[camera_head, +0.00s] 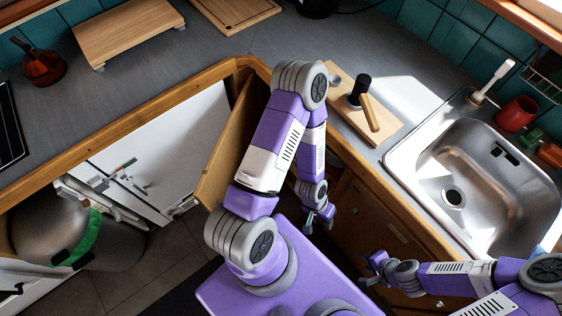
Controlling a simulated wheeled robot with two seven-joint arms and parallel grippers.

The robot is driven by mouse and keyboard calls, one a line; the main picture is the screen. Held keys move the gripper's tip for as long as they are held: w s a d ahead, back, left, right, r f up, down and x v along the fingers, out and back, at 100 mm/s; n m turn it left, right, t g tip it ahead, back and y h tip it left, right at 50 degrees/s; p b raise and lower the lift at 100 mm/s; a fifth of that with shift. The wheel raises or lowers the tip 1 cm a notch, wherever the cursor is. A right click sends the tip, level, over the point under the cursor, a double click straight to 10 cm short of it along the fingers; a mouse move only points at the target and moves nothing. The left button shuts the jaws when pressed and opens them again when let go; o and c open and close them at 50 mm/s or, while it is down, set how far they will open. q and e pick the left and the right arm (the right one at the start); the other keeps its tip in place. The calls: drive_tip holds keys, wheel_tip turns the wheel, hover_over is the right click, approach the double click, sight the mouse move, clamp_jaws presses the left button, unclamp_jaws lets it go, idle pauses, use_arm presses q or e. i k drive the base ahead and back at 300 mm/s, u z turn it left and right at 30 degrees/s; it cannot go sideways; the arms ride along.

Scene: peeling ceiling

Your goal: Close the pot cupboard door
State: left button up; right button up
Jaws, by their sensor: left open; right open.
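A wooden door panel (226,150) stands swung out from the cabinet corner under the worktop, just left of my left arm. I take it as the pot cupboard door; my arm hides part of it. The dark cupboard opening beside it is mostly hidden behind my arm. My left gripper (320,219) is open and empty, pointing down in front of the wooden cabinets, right of the door panel and apart from it. My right gripper (372,270) is open and empty at the lower right, near the wooden cabinet front (385,232) below the sink.
White cabinet fronts (165,150) line the left, with a large steel vessel (65,235) with a green band at lower left. Above are the grey worktop (200,75), a steel sink (470,170) and a wooden board (390,130). Some tiled floor (165,265) is clear.

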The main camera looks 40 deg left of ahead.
sight(231, 149)
drive_tip(key=z, duration=1)
drive_tip(key=k, duration=2.85)
drive_tip(key=u, duration=1.8)
drive_tip(key=k, duration=1.05)
drive_tip(key=z, duration=0.55)
drive_tip(key=i, duration=1.45)
drive_tip(key=u, duration=0.65)
